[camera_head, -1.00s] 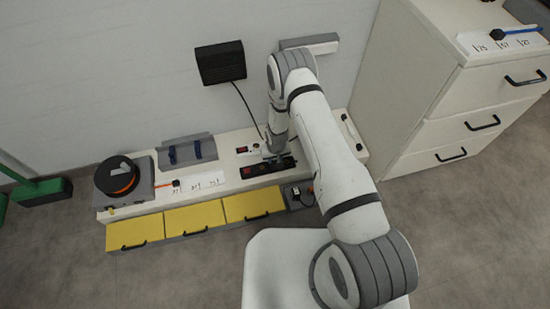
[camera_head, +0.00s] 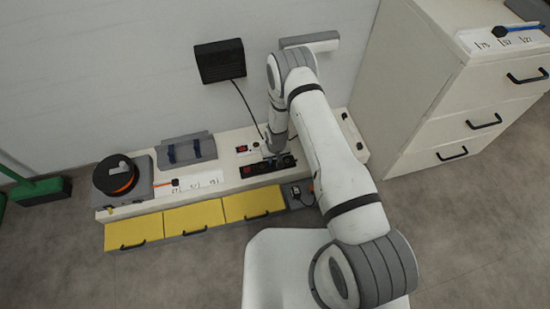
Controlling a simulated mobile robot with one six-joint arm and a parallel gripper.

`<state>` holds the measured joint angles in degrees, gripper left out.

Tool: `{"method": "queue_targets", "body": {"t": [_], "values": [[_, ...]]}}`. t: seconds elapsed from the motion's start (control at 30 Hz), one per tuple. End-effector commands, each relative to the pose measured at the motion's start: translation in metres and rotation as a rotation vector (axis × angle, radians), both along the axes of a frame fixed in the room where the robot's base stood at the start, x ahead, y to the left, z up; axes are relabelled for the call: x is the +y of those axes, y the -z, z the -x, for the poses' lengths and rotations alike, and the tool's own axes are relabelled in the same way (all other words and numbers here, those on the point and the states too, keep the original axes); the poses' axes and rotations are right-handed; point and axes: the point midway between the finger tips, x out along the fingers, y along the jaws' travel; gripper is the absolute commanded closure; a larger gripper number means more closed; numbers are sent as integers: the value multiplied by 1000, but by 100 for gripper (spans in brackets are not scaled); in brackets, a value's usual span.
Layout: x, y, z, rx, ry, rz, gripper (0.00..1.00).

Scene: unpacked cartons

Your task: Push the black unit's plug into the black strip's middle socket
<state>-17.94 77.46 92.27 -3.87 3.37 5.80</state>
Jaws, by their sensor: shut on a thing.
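The black unit (camera_head: 220,61) is mounted on the wall, and its dark cable (camera_head: 244,103) hangs down to my gripper (camera_head: 271,154). My gripper points down over the black strip (camera_head: 256,171), near the middle of its length. It is shut on the black unit's plug, which is too small and too covered by the gripper to make out. The strip lies along the bench top with a red switch at its left end. The middle socket is hidden, so I cannot tell whether the plug touches it.
A pale strip with a red switch (camera_head: 242,149) lies just behind. A cable drum (camera_head: 117,176), a grey holder (camera_head: 188,151) and a white label card (camera_head: 198,181) are to the left. Yellow drawers (camera_head: 194,218) line the bench front. A tall cabinet (camera_head: 415,90) stands right.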

Motion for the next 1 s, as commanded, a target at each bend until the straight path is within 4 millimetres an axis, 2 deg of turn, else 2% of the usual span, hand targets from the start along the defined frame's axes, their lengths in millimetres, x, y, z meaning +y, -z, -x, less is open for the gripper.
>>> {"method": "queue_targets", "body": {"t": [0.87,0.9,1.0], "values": [[0,5,0,0,-1,0,96],[0,5,0,0,-1,0,68],[0,5,0,0,-1,0,60]]}}
